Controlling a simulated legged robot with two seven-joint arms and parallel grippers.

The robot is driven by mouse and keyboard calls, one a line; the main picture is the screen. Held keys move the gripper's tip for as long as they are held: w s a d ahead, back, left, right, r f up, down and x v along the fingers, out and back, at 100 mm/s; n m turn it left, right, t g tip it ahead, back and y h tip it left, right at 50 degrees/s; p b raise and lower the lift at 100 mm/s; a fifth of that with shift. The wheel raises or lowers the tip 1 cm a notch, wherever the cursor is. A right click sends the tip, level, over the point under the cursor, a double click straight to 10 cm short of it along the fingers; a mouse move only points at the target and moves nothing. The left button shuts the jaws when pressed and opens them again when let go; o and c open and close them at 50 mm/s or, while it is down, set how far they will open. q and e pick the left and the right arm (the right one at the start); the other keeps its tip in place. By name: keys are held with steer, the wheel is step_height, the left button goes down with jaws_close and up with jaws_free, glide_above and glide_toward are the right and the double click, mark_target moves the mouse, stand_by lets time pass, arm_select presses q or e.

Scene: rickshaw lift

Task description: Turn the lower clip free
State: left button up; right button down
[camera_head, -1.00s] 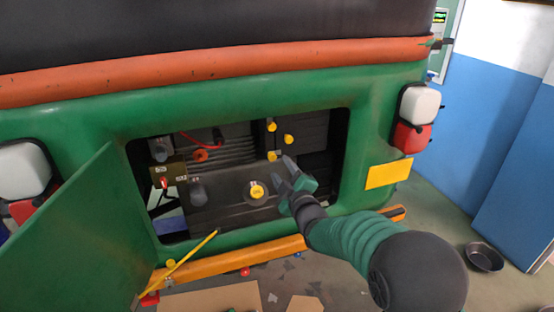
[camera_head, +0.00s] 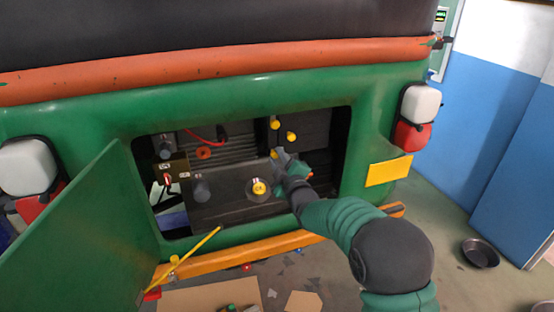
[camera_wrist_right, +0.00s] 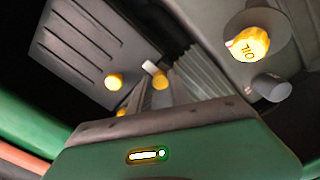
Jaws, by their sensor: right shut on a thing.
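The lower clip (camera_head: 273,155) is a small yellow knob on the dark air-box side of the open engine bay. My right gripper (camera_head: 280,156) reaches in from the lower right and is shut on it, its fingers hiding part of the clip. In the right wrist view the lower clip (camera_wrist_right: 160,80) shows at the fingertips, beside a small pale piece. Two other yellow clips, the upper one (camera_head: 275,124) and the one to its right (camera_head: 291,137), sit above the gripper. My left gripper is out of view.
The yellow oil cap (camera_head: 259,187) is just left of and below my right gripper. The green hatch door (camera_head: 85,235) hangs open at left, with a yellow rod (camera_head: 195,253) near it. The green opening frame and orange bumper (camera_head: 240,259) bound the bay.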

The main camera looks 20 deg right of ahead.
steer(key=shift+f, duration=0.1)
steer(key=m+b, duration=0.2)
steer(key=m, duration=0.1)
steer(key=shift+a+f, duration=0.1)
steer(key=shift+a, duration=0.05)
steer(key=m+b, duration=0.2)
steer(key=m, duration=0.2)
steer(key=shift+m, duration=0.4)
steer(key=m+b, duration=0.2)
steer(key=m, duration=0.3)
steer(key=shift+r, duration=0.2)
steer(key=shift+r+m+b, duration=0.1)
steer(key=shift+m+b, duration=0.25)
steer(key=shift+m, duration=2.15)
steer(key=c, duration=1.6)
jaws_free()
steer(key=o, duration=0.4)
